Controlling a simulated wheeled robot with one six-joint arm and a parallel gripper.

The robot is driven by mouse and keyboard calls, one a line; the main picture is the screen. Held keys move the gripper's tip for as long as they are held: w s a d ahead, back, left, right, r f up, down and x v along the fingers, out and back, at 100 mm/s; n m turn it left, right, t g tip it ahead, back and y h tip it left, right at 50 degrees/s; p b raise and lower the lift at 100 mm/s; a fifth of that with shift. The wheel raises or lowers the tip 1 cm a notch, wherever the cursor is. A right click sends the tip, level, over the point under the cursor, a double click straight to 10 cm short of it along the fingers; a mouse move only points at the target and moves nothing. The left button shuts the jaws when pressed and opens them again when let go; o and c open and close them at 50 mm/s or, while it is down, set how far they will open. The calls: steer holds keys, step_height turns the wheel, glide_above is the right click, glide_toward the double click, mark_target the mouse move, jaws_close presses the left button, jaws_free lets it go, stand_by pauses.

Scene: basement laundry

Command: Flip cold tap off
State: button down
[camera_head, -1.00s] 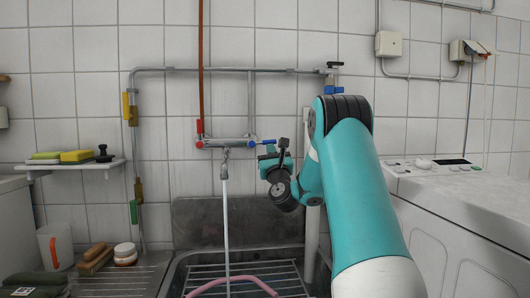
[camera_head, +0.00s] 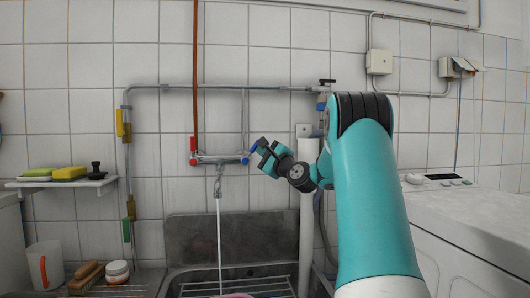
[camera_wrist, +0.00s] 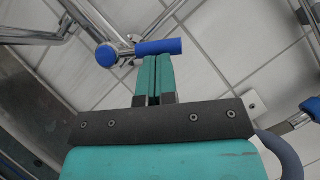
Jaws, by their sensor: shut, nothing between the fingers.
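The mixer tap (camera_head: 219,160) is on the tiled wall, with a red handle (camera_head: 193,152) at its left end. The cold tap's blue end (camera_head: 245,160) is at its right, with a blue lever (camera_head: 254,147) slanting up to the right. A stream of water (camera_head: 219,235) falls from the spout. My gripper (camera_head: 262,156) is shut and empty, right beside the blue lever. In the wrist view, my fingertips (camera_wrist: 156,59) are at the lever (camera_wrist: 160,47), next to the round blue knob (camera_wrist: 107,55); I cannot tell if they touch.
The metal sink (camera_head: 190,271) with a wire rack lies below the tap. A shelf with sponges (camera_head: 70,173) is on the left wall. A white pipe (camera_head: 306,210) stands behind my arm, and a white washing machine (camera_head: 450,250) is at the right.

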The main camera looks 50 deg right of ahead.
steer(key=shift+w+a+r+n+g+y+p, duration=0.35)
steer(key=shift+n+g+p, duration=0.2)
steer(key=shift+n+p, duration=0.5)
steer(key=shift+w+a+r+n+g+y+p, duration=0.25)
steer(key=shift+r+n+g+y+p, duration=0.2)
steer(key=shift+n+p, duration=0.6)
steer(key=shift+w+a+r+n+g+y+p, duration=0.25)
steer(key=shift+a+r+n+g+y+p, duration=0.25)
steer(key=shift+n+p, duration=0.55)
steer(key=shift+d+f+n+h, duration=0.1)
steer(key=shift+d+n+h, duration=0.05)
steer(key=shift+n+h, duration=0.15)
steer(key=b, duration=0.1)
glide_toward(255, 144)
steer(key=s, duration=0.2)
steer(key=s+d, duration=0.1)
steer(key=s, duration=0.1)
steer(key=shift+d, duration=0.1)
steer(key=shift+f, duration=0.1)
